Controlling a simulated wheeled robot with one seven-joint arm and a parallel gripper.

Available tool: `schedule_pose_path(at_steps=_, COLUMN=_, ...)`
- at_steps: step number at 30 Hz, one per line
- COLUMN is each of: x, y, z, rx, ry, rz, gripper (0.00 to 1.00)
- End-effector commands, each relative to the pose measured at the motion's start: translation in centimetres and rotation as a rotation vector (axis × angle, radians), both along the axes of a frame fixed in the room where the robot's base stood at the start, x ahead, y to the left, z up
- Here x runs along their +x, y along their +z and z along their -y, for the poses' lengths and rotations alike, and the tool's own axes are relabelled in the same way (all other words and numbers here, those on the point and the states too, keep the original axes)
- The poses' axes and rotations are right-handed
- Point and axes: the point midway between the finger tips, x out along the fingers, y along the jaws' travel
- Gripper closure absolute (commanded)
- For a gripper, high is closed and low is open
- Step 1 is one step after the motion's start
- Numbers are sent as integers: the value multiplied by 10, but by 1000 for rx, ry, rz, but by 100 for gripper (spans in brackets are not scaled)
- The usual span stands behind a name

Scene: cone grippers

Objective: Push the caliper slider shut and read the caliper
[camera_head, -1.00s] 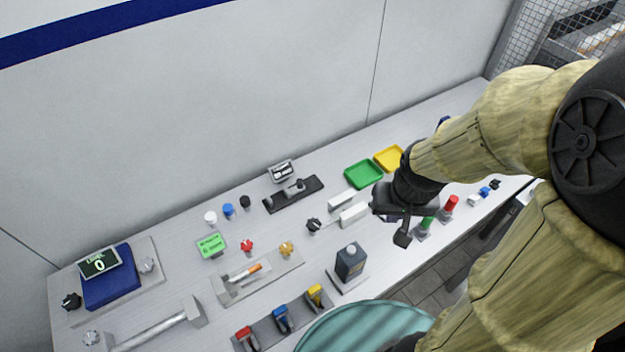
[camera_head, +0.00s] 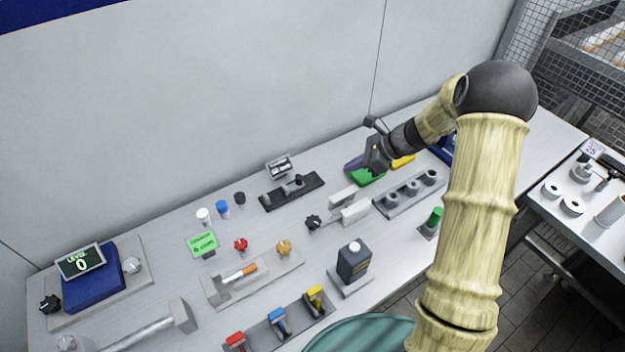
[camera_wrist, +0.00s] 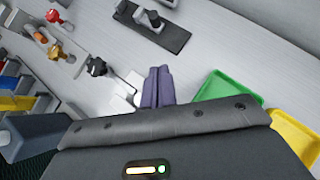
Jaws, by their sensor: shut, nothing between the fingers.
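I cannot tell for certain which fixture is the caliper. A dark rail (camera_head: 309,185) with a small block (camera_head: 289,188) on it could be it; a small display (camera_head: 279,166) stands behind, too small to read. A grey fixture (camera_head: 215,291) with an orange-tipped part (camera_head: 242,272) lies further left, near a green readout (camera_head: 203,244) whose text is blurred. My gripper (camera_head: 352,165) is right of the dark rail, over the green tray, touching neither fixture. In the wrist view its purple fingers (camera_wrist: 157,87) are together and empty, and the rail (camera_wrist: 167,36) lies beyond them.
White blocks (camera_head: 355,212) and a black knob (camera_head: 313,222) lie in front of my gripper. The green tray (camera_head: 372,179) and yellow tray (camera_head: 403,161) are beside it. The wall is close behind.

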Motion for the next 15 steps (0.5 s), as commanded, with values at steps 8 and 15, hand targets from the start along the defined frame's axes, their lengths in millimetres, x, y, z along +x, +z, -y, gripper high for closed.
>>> schedule_pose_path(at_steps=8, x=0, y=1, z=-1, rx=0, ry=1, rz=0, gripper=100)
schedule_pose_path(at_steps=15, x=1, y=-10, z=-12, rx=-1, ry=4, rz=-2, gripper=100)
